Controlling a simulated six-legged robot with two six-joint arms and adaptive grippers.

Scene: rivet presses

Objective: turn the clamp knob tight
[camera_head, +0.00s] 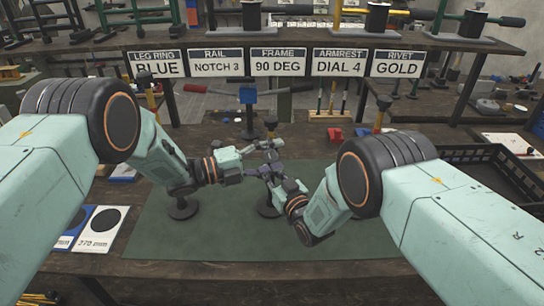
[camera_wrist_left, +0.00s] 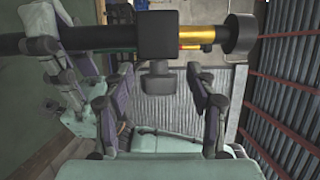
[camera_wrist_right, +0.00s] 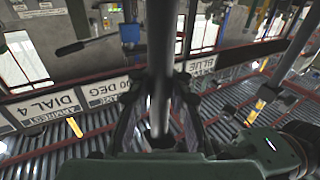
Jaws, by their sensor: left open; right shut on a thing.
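A dark upright post stands in the head view, with a gold section and black cap (camera_head: 271,127) at its top. In the left wrist view, the post shows as a black bar (camera_wrist_left: 105,42) carrying a black block (camera_wrist_left: 158,35). A dark clamp knob (camera_wrist_left: 160,80) sticks out of this block. My left gripper (camera_head: 250,160) is open, its fingers (camera_wrist_left: 163,93) on either side of the knob with gaps visible. My right gripper (camera_head: 268,172) is shut on the dark post (camera_wrist_right: 161,75), below the block. The knob's far side is hidden.
A green mat (camera_head: 200,240) covers the bench, with a round black base (camera_head: 183,208) at left. Size cards (camera_head: 98,228) lie at left, and a black crate (camera_head: 485,170) stands at right. Labelled signs (camera_head: 278,62) hang behind. The mat's front is clear.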

